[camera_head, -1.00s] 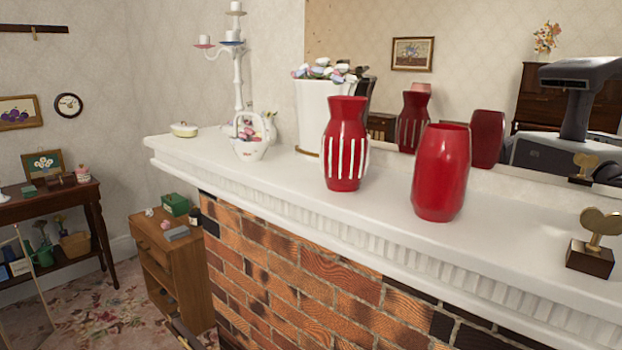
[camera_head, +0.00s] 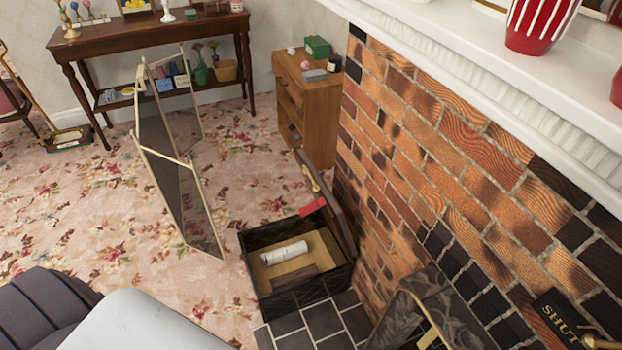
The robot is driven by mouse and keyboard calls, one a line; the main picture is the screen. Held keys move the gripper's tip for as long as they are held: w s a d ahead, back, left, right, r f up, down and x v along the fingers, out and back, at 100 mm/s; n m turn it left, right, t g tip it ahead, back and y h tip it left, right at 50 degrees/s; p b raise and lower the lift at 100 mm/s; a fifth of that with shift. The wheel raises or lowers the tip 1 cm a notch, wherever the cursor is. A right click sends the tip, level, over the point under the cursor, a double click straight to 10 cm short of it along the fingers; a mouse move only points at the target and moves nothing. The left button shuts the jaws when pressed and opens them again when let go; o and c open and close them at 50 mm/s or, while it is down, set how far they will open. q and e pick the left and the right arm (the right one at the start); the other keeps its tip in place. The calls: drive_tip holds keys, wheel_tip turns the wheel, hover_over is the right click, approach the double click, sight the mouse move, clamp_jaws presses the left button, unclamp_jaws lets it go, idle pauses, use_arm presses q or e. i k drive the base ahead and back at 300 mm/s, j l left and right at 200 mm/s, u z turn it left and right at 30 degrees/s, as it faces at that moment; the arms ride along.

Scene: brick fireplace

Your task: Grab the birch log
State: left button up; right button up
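A white birch log (camera_head: 284,253) lies inside an open dark box (camera_head: 303,292) on the floor beside the brick fireplace. The log rests near the box's light wooden inner part, and its whole length seems to show. The box's lid (camera_head: 326,204) stands raised on the fireplace side. Neither of my grippers shows in the head view. A pale, rounded part of mine and a dark ribbed part fill the lower left corner.
A folding glass screen (camera_head: 180,170) stands on the flowered carpet left of the box. A small wooden cabinet (camera_head: 318,110) stands behind it. The brick fireplace (camera_head: 450,150) and white mantel (camera_head: 480,60) take the right side. Carpet at left is mostly clear.

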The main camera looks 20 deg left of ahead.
sight(274, 257)
drive_tip(key=u, duration=1.1)
